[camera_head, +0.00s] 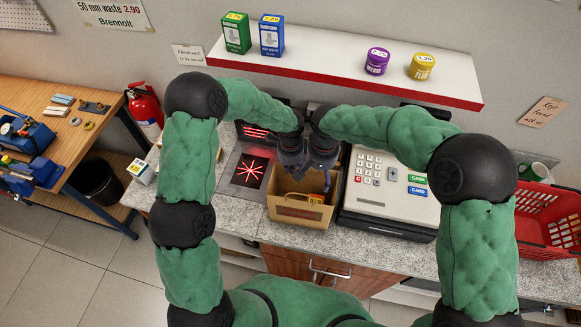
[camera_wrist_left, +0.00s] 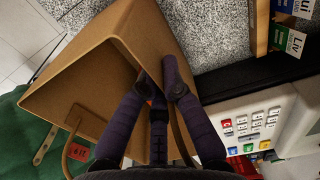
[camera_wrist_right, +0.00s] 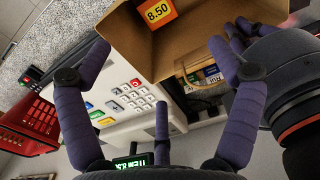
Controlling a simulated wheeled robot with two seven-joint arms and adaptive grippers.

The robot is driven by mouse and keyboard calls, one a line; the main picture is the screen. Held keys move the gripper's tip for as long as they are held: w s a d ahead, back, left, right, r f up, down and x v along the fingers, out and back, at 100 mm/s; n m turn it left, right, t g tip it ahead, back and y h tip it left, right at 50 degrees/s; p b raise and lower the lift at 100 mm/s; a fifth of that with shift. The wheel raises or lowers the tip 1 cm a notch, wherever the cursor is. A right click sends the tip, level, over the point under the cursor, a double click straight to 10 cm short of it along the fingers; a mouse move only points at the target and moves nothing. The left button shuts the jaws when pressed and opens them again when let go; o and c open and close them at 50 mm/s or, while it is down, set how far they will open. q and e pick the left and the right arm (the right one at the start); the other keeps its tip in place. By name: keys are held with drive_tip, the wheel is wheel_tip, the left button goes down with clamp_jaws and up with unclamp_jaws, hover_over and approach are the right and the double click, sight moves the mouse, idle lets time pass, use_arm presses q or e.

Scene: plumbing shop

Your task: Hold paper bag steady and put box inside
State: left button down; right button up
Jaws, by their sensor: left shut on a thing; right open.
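The brown paper bag (camera_head: 299,213) stands open on the counter between the scanner and the cash register. My left gripper (camera_wrist_left: 160,82) is shut on the bag's rim, with the bag's opening beside its fingers. My right gripper (camera_wrist_right: 158,52) is open and empty over the bag's opening. An orange-red patch (camera_head: 316,197) shows low inside the bag, probably part of the box. My grippers hide part of the bag's far side.
The cash register (camera_head: 385,185) stands close on the bag's right, the scanner (camera_head: 250,173) on its left. A red basket (camera_head: 548,220) is at the far right. A white shelf (camera_head: 330,62) with small boxes and jars hangs behind. A small box (camera_head: 142,171) sits at the counter's left end.

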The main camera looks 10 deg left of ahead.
use_arm(q)
drive_tip(key=c, duration=1.3)
unclamp_jaws()
wheel_tip(320, 180, up, 12)
drive_tip(key=shift+r, duration=0.1)
